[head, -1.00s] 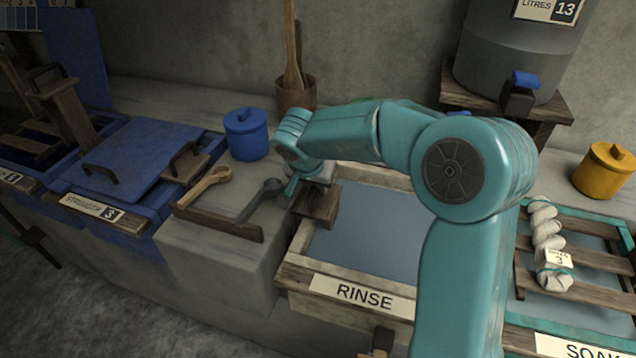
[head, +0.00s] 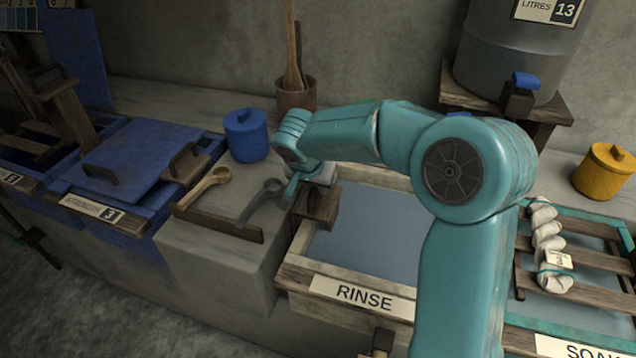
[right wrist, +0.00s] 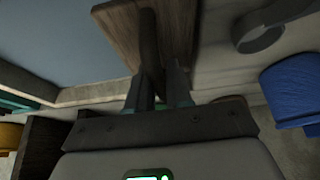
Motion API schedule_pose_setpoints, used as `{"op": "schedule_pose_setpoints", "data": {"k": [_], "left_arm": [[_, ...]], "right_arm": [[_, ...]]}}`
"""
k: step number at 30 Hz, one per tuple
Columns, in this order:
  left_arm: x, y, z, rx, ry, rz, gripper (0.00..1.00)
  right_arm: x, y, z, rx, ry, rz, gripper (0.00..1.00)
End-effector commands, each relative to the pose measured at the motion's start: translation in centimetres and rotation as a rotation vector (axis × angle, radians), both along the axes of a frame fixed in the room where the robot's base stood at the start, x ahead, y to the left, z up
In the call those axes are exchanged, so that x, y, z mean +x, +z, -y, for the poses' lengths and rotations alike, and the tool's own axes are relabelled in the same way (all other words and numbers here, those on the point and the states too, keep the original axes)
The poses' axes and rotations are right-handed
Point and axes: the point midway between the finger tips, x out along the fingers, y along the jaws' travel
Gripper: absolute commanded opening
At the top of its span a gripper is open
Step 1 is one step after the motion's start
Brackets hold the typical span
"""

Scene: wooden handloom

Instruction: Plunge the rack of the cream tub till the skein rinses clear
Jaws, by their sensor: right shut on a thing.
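The cream tub (head: 300,275), labelled RINSE, stands in the middle and holds flat grey-blue water. The wooden end of its rack (head: 322,208) shows at the tub's back left; the rest of the rack is hidden. My right gripper (right wrist: 161,88) is shut on the rack's dark handle (right wrist: 148,42), above the wooden board in the right wrist view. My right forearm covers the tub's right part. I see no skein in the visible water. A white twisted skein (head: 547,240) with a tag lies on the slats of the SOAK tub at right. My left gripper is not in view.
A stone ledge with a wooden spoon (head: 205,187) and a grey ladle (head: 262,197) lies left of the tub, near my gripper. A blue pot (head: 246,135) stands behind them. A blue lidded vat (head: 140,160) is farther left. A yellow pot (head: 604,172) stands at right.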

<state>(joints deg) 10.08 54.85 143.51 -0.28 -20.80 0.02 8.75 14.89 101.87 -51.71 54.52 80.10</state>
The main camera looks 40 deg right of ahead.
Motion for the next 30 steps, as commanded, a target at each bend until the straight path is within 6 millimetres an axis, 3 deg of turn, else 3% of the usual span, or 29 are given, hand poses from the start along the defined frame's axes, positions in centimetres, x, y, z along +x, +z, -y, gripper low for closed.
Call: {"op": "schedule_pose_setpoints", "data": {"k": [1,30], "left_arm": [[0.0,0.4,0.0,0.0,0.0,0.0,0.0],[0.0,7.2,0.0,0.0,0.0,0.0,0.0]], "right_arm": [[0.4,0.3,-0.6,0.013,0.011,0.01,0.0],[0.6,11.7,-0.4,0.007,0.012,0.021,0.0]]}}
